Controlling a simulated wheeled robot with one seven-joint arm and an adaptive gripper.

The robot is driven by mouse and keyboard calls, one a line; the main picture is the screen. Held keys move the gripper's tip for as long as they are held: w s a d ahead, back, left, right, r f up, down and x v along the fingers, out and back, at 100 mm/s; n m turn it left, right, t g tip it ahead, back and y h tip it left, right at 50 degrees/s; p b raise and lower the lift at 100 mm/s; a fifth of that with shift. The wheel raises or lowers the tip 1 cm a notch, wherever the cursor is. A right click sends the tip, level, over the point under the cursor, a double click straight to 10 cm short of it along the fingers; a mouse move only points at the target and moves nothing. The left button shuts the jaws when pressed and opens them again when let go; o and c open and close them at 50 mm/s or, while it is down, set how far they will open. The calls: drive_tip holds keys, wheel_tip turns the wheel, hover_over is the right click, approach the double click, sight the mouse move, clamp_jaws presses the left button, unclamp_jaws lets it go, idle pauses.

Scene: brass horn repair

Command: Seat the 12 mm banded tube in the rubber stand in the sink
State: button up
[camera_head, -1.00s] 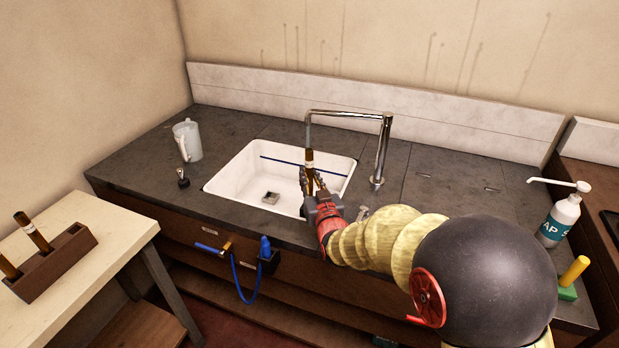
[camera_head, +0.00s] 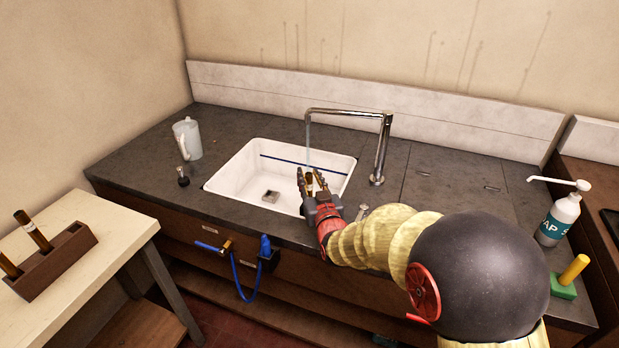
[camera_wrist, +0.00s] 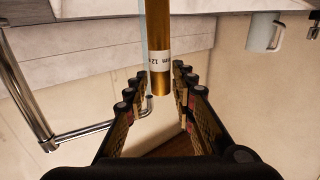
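The 12 mm banded tube (camera_wrist: 159,35) is brass with a white band reading 12 mm. In the wrist view it hangs between the fingers of my gripper (camera_wrist: 160,72), with a gap on each side, so the gripper looks open around it. In the head view the dark top of the tube (camera_head: 309,182) shows between the fingertips of my gripper (camera_head: 311,178), over the right front of the white sink (camera_head: 236,180). The rubber stand is not visible; my gripper and the sink's front edge hide that area. I cannot see the tube's lower end.
The tap (camera_head: 381,150) arches over the sink, and a thin stream falls behind my gripper. A jug (camera_head: 188,138) and a small dark stopper (camera_head: 183,177) stand left of the sink. A soap bottle (camera_head: 560,220) stands right. A brown rack (camera_head: 55,262) holds other tubes.

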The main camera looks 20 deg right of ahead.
drive_tip(key=shift+o, duration=1.1)
wheel_tip(320, 180, up, 10)
drive_tip(key=shift+s+r, duration=0.2)
drive_tip(key=s+g+p, duration=0.7)
drive_tip(key=s+g, duration=0.5)
drive_tip(key=s, duration=2.8)
drive_tip(key=shift+s+f, duration=0.15)
drive_tip(key=shift+f, duration=0.05)
drive_tip(key=shift+c, duration=0.4)
